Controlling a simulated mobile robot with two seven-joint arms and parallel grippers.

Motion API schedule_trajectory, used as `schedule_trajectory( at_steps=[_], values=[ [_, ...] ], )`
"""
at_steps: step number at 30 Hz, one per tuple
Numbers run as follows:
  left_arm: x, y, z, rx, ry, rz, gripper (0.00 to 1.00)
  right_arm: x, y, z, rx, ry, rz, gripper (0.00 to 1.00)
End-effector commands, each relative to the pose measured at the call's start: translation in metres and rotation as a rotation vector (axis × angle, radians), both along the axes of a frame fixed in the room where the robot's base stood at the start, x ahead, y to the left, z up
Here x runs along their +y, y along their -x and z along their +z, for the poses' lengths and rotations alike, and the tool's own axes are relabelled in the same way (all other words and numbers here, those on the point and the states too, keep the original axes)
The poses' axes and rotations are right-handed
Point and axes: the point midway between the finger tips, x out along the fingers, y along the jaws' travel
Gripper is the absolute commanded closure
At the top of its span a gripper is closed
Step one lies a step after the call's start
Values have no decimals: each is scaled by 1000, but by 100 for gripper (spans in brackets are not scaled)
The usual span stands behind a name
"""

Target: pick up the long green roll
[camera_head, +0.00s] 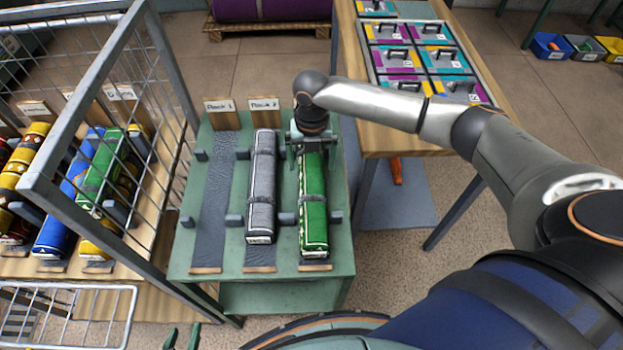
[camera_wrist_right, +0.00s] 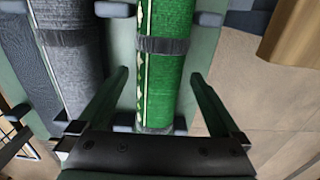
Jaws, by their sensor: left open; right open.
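A long green roll (camera_head: 313,200) with a white-edged pattern and a grey strap lies lengthwise on a green stand (camera_head: 222,285), in the right-hand slot. My right gripper (camera_head: 310,150) is over its far part, pointing down and hiding its far end. In the right wrist view the open fingers (camera_wrist_right: 158,78) are on either side of the green roll (camera_wrist_right: 172,75); I cannot tell how deep they reach. My left gripper (camera_head: 182,338) shows only as two parted green fingertips at the bottom edge, open and empty, away from the roll.
A grey roll (camera_head: 262,190) lies just left of the green one. The left slot (camera_head: 210,210) is empty. A wire cage (camera_head: 110,45) on the left encloses several rolls, including another green one (camera_head: 103,170). A wooden table (camera_head: 395,140) with coloured cases stands right.

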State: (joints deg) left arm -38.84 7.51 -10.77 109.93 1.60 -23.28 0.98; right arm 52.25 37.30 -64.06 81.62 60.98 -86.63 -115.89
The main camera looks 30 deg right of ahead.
Motion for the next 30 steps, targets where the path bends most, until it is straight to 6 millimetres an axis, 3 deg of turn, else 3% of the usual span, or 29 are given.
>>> schedule_trajectory(
  at_steps=[6, 14, 30],
  values=[
    [-2, -2, -1, -3, 2, -3, 50, 1, 1, -28, 2, 0, -1, 0],
    [-3, -2, 0, -5, 4, -4, 50, 1, 0, -30, 0, 0, 0, 0],
    [-3, -3, 1, -8, 4, -5, 50, 1, 1, -30, 1, 0, 0, 61]
  ],
)
